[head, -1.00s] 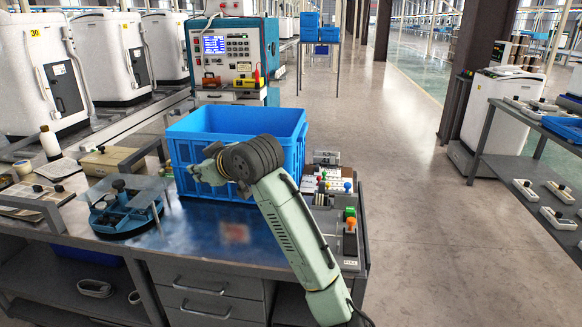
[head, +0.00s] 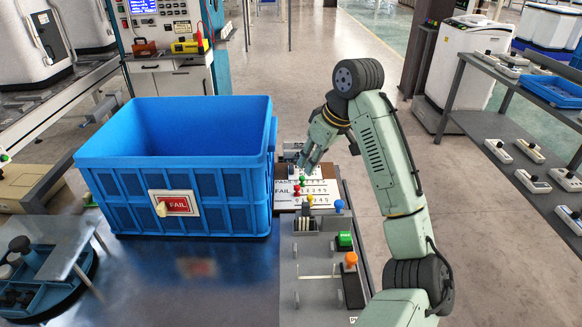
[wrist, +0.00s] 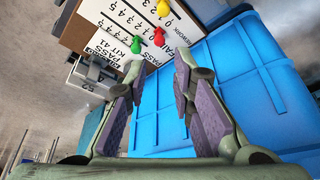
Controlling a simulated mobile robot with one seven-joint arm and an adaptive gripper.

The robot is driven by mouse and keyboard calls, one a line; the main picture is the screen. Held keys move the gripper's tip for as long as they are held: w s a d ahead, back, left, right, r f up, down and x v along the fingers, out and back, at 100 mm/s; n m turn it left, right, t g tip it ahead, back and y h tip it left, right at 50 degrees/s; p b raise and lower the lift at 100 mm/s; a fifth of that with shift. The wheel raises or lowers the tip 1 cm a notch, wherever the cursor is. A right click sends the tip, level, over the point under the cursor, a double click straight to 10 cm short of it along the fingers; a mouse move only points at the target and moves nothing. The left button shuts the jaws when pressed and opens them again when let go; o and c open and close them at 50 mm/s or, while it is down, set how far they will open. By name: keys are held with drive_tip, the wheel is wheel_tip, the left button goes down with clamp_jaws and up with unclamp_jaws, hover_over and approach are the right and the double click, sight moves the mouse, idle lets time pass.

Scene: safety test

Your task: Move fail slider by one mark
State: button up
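A white board (head: 322,190) with PASS and FAIL rows of numbers lies right of the blue crate. The fail slider, a red knob (head: 297,189), is at the left end of its row; it also shows in the wrist view (wrist: 158,37). A green knob (head: 302,181) is on the PASS row, also in the wrist view (wrist: 136,44). My gripper (head: 306,165) is above the board's back edge. In the wrist view my gripper (wrist: 159,72) is open and empty, apart from the knobs.
The tall blue crate (head: 200,212) with a FAIL tag (head: 174,203) stands close left of the board.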

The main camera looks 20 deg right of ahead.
sight(297, 187)
drive_tip(key=p+x, duration=0.1)
drive_tip(key=x, duration=0.9)
drive_tip(key=shift+w+f+p, duration=0.25)
drive_tip(key=shift+f+p, duration=0.05)
drive_tip(key=shift+c, duration=0.3)
clamp_jaws()
